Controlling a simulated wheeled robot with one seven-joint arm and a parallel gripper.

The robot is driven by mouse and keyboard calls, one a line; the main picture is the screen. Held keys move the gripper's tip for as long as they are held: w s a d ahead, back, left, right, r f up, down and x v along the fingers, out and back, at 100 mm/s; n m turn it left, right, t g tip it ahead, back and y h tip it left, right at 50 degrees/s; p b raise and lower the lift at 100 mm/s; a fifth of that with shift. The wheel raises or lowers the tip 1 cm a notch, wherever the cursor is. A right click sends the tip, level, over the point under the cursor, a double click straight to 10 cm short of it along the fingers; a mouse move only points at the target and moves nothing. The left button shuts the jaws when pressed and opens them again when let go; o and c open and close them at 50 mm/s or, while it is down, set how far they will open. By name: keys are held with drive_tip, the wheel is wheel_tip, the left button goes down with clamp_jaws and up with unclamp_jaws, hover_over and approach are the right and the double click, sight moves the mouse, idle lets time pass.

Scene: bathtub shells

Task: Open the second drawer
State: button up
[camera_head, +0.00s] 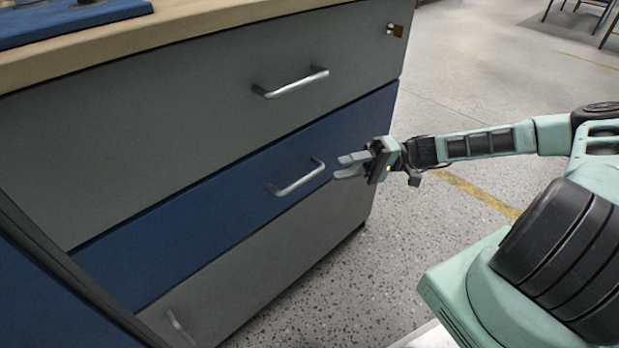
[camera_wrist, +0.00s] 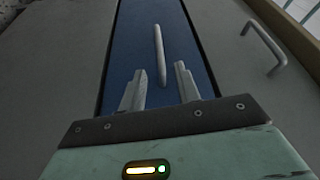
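The cabinet's second drawer is the blue drawer front (camera_head: 190,232), between a grey one above and a grey one below. It looks closed, flush with its neighbours. Its silver bar handle (camera_head: 298,180) is at the right part of the front. My gripper (camera_head: 342,168) is open and empty, just to the right of the handle in the head view. In the wrist view, my gripper's two fingers (camera_wrist: 158,88) are spread, and the blue drawer's handle (camera_wrist: 159,55) lies ahead, between their lines. No contact with the handle shows.
The grey top drawer (camera_head: 180,125) has its own silver handle (camera_head: 291,83) and a lock at its upper right. The lower grey door (camera_head: 285,250) has a handle at lower left. A wooden worktop (camera_head: 110,48) is above. Speckled floor (camera_head: 440,90) is open to the right.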

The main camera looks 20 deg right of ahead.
sight(309, 174)
drive_tip(key=a, duration=0.3)
drive_tip(key=a+b, duration=0.1)
drive_tip(key=a, duration=0.5)
drive_tip(key=shift+w+r+b, duration=0.3)
drive_tip(key=shift+b, duration=0.05)
clamp_jaws()
